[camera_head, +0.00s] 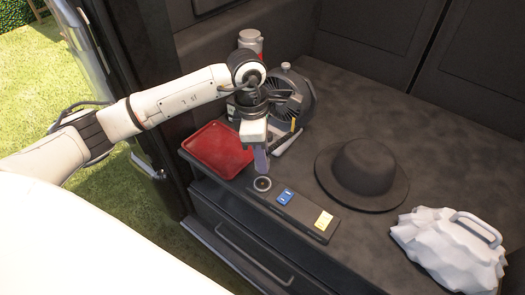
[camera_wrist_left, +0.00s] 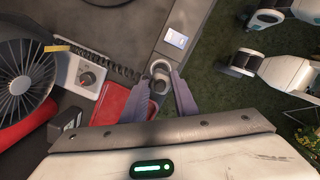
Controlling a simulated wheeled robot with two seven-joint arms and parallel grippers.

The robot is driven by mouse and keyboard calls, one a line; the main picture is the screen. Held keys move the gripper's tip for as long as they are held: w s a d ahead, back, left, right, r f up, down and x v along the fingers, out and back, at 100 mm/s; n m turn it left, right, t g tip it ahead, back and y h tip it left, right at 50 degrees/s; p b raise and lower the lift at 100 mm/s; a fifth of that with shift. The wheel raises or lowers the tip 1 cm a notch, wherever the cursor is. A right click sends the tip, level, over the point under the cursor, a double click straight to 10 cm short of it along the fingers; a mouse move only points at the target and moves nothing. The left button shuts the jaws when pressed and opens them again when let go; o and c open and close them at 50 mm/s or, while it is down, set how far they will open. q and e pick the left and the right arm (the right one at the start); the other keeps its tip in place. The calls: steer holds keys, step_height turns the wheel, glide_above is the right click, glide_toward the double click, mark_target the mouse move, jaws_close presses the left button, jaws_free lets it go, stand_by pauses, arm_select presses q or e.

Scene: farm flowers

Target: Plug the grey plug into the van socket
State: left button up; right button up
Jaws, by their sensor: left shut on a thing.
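The van socket (camera_head: 262,183) is a round fitting with a pale ring and dark centre, at the left end of a dark panel (camera_head: 290,212) along the ledge's front edge. My left gripper (camera_head: 261,160) points down just above and behind it. In the left wrist view, my purple fingers (camera_wrist_left: 162,82) are shut on a small grey piece, which looks like the grey plug (camera_wrist_left: 160,85). The round socket (camera_wrist_left: 160,67) shows just beyond the fingertips. I cannot tell whether plug and socket touch.
A red tray (camera_head: 215,150) lies left of the gripper. A fan (camera_head: 292,98) and bottle (camera_head: 250,40) stand behind.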

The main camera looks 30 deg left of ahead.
arm_select(q)
steer(key=shift+f, duration=0.15)
steer(key=shift+f+b, duration=1.4)
steer(key=shift+f, duration=0.6)
steer(key=shift+f+b, duration=0.4)
steer(key=shift+f, duration=0.35)
steer(key=shift+b, duration=0.45)
stand_by(0.4)
steer(key=shift+f+b, duration=0.55)
steer(key=shift+f, duration=0.1)
steer(key=o, duration=1)
steer(key=shift+o, duration=0.2)
